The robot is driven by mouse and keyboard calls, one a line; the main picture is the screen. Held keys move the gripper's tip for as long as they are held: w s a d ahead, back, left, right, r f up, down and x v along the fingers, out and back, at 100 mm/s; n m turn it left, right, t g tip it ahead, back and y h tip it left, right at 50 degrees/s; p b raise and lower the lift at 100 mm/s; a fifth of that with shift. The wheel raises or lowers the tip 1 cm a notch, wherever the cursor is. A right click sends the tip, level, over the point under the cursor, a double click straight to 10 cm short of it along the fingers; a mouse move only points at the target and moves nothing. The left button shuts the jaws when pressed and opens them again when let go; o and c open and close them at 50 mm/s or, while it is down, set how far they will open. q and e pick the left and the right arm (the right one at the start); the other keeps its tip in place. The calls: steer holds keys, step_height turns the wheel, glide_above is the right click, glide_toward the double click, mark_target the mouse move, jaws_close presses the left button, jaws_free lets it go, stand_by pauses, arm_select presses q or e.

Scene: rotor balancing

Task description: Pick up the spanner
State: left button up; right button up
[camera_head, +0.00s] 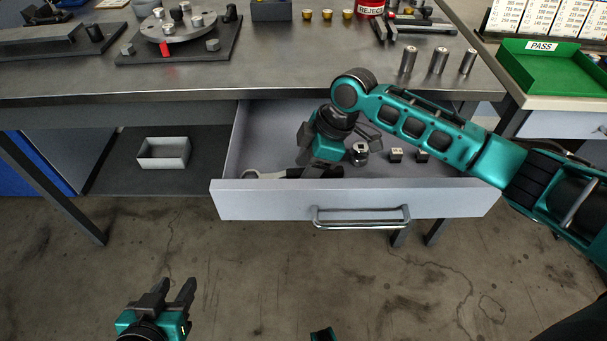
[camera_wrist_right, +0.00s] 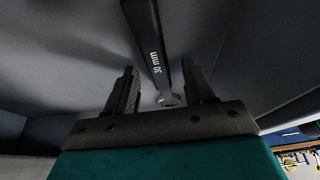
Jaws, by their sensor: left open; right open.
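The spanner lies in the open drawer (camera_head: 270,203). In the head view its silver end (camera_head: 262,174) shows left of my right gripper, and part of its dark handle (camera_head: 295,173) shows under it. In the right wrist view the black handle (camera_wrist_right: 148,38), marked 30 mm, runs down from the top edge, and a silver end (camera_wrist_right: 168,99) appears between the fingers. My right gripper (camera_wrist_right: 160,82) is open above the spanner, with gaps on both sides. Its fingertips are mostly hidden in the head view. My left gripper (camera_head: 174,287) is open and empty, low in front of the bench.
Small metal pieces (camera_head: 396,155) lie in the drawer to the right of my right gripper. The drawer's front wall and handle (camera_head: 362,222) stand nearest. The bench top (camera_head: 290,70) overhangs behind, bearing a rotor disc (camera_head: 178,25) and metal cylinders (camera_head: 438,61). A grey bin (camera_head: 163,153) sits on the lower shelf.

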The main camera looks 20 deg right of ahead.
stand_by(0.4)
jaws_close()
stand_by(0.4)
